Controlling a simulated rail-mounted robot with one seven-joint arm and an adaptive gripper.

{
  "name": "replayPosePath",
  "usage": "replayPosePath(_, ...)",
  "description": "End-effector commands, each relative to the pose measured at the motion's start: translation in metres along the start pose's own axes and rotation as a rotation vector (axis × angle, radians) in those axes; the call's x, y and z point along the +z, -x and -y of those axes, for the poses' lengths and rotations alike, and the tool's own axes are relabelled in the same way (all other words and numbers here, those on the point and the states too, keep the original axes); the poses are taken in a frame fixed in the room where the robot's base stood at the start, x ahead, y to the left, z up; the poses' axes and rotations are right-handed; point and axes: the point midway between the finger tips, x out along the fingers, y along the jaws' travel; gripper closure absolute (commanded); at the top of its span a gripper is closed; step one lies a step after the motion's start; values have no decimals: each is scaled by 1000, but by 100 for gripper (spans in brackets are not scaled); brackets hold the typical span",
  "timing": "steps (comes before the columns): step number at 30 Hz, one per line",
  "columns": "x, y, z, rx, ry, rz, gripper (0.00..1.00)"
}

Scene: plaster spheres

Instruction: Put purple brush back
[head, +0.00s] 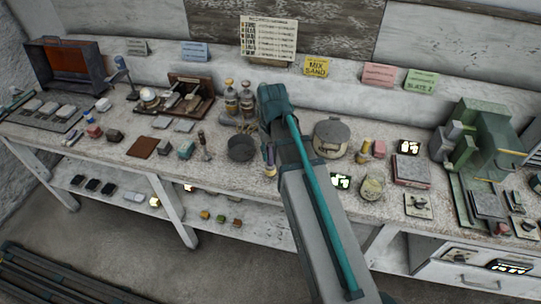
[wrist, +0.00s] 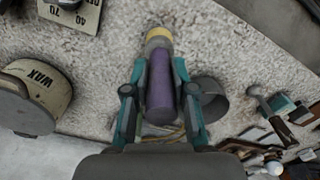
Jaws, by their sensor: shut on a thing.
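The purple brush (wrist: 160,88) has a purple handle and a pale yellow collar at its far end. In the wrist view my gripper (wrist: 160,76) is shut on the handle, with a finger on each side. In the head view the brush (head: 270,158) shows only as a small part beside my arm, over the worktop and just right of a dark round bowl (head: 241,147). The bowl also shows in the wrist view (wrist: 220,103), close to the right of the brush. My arm hides most of the gripper in the head view. I cannot tell the brush's height.
A lidded pot marked "WAX" (wrist: 45,82) stands left of the brush in the wrist view; the pot (head: 331,142) is right of my arm in the head view. Bottles (head: 231,98) stand behind the bowl. A small tool (head: 205,146) is left of it.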

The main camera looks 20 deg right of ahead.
Motion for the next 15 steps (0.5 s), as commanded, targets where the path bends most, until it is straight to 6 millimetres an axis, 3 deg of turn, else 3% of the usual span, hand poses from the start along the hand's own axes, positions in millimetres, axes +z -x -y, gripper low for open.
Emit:
replayPosePath(5,1,-16,0,0,0,1,100)
replayPosePath(15,1,-19,0,0,0,1,100)
